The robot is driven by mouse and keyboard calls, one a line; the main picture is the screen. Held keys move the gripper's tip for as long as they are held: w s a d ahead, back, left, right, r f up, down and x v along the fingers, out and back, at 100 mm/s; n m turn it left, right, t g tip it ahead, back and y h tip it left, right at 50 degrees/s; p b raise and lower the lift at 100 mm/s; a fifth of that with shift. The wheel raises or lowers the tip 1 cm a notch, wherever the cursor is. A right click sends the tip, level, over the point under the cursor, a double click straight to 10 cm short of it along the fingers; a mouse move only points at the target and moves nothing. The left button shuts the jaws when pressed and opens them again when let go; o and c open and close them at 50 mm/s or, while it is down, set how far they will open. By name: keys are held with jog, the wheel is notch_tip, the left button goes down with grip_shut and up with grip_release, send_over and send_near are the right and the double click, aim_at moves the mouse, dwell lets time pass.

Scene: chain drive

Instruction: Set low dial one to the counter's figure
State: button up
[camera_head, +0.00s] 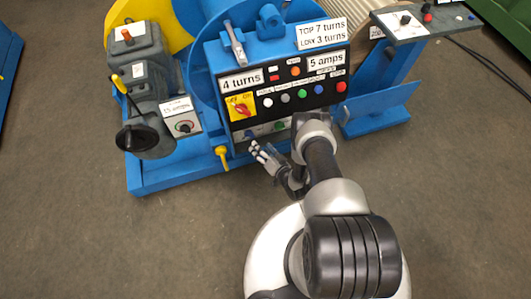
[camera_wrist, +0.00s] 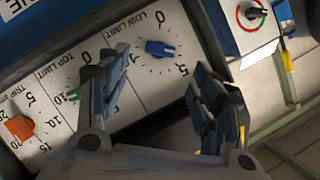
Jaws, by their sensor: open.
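The low limit dial is a blue knob (camera_wrist: 160,48) on a white scale panel in the wrist view, marked LOW LIMIT. A white mark on the knob points right; I cannot read its figure surely. My gripper (camera_wrist: 160,72) is open, one finger on each side and below the knob in the picture, holding nothing. In the head view my gripper (camera_head: 264,157) is just in front of the panel's lower edge. A sign (camera_head: 241,78) reads 4 turns; another sign (camera_head: 321,33) reads TOP 7 turns, LOW 3 turns.
The green top limit knob (camera_wrist: 72,95) and orange trip knob (camera_wrist: 20,128) are left of the blue one. A red-black dial (camera_wrist: 251,13) is on a separate box at right. A row of buttons (camera_head: 302,94) and a red-yellow switch (camera_head: 241,107) sit above.

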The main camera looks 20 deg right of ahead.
jog(key=shift+v, duration=1.6)
